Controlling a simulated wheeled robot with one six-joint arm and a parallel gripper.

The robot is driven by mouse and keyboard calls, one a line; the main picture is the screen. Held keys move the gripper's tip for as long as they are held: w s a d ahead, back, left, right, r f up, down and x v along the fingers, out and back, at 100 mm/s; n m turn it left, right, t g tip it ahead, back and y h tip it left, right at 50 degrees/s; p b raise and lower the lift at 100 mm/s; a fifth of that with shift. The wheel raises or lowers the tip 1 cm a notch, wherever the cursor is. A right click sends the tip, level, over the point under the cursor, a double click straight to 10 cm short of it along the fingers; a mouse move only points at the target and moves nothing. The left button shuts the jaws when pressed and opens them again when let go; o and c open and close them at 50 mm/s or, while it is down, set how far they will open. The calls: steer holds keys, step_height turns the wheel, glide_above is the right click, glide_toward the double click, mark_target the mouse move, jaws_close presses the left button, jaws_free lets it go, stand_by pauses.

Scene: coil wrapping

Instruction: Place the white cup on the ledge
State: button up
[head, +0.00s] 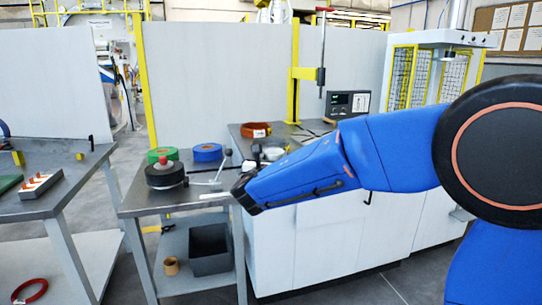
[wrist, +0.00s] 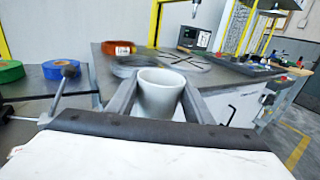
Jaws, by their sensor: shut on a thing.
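The white cup (wrist: 160,92) is upright between the two grey fingers of my gripper (wrist: 161,88) in the wrist view. The fingers are shut on its sides, and its open rim faces up. In the head view my blue forearm hides most of the gripper and the cup. The cup is in front of a grey worktop (wrist: 215,75) on a white cabinet; I cannot tell the gap between them. No separate ledge stands out clearly.
An orange-brown ring (head: 255,130) and a screen (head: 347,104) are on the worktop. A side table holds green (head: 162,155), blue (head: 207,152) and black (head: 166,178) rolls and a thin lever. A yellow post (head: 294,75) rises behind. Bare worktop shows right of the cup.

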steer(key=w+d+f+m+h, duration=0.1)
steer(key=w+d+f, duration=0.3)
steer(key=d+f, duration=0.45)
steer(key=w+d+f+h, duration=0.1)
steer(key=w+d+f, duration=0.3)
steer(key=f, duration=0.7)
steer(key=s+d+f, duration=0.2)
steer(key=d+f, duration=1.3)
steer(key=f, duration=0.5)
steer(key=shift+s+d+y, duration=0.2)
steer(key=shift+s+y, duration=0.15)
steer(key=shift+y, duration=0.05)
